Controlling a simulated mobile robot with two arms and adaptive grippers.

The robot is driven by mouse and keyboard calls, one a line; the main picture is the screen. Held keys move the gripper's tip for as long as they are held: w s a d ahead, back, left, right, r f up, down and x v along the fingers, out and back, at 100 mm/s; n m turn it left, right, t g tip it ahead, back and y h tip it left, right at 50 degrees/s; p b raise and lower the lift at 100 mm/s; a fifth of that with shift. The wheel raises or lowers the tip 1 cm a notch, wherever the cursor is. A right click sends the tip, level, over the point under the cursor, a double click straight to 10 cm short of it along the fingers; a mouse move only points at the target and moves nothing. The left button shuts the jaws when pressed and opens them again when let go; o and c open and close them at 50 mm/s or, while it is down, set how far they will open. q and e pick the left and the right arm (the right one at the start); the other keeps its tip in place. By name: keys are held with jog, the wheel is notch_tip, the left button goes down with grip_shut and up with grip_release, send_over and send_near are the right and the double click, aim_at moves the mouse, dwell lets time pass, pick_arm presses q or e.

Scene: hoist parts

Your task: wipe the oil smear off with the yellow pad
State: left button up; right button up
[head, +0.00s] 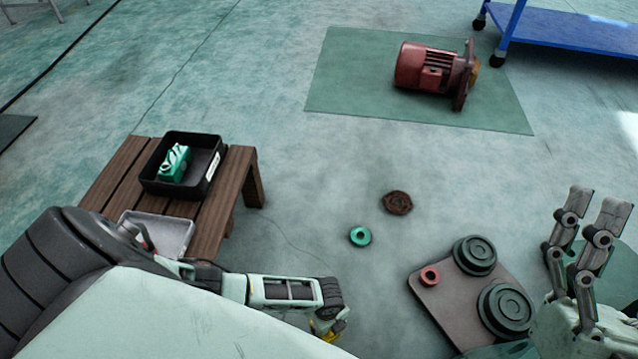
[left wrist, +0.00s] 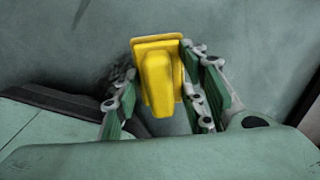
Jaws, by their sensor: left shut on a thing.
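The yellow pad (left wrist: 157,75) has a raised grip block and lies between the fingers of my left gripper (left wrist: 160,108), which is shut on it. In the head view a little of the yellow pad (head: 329,337) shows below my left gripper (head: 328,322), low over the floor. A dark mottled patch, seemingly the oil smear (left wrist: 118,82), shows on the floor just left of the pad in the left wrist view. Whether the pad touches the floor I cannot tell. I cannot make out the smear in the head view. My right gripper (head: 597,200) is open and empty at the right.
A wooden table (head: 233,180) at left bears a black bin (head: 214,165) with a green part and a grey tray (head: 176,232). A green ring (head: 360,236) and rusty disc (head: 397,202) lie on the floor. A plate (head: 440,297) holds dark round weights. A red motor (head: 424,67) lies behind.

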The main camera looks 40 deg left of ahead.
jog(key=w+f+g+h+p, duration=0.1)
jog(key=w+f+g, duration=0.2)
jog(key=w+f, duration=0.2)
jog(key=shift+a+g+h, duration=0.3)
jog(key=shift+g, duration=0.1)
jog(key=shift+w+f, duration=0.1)
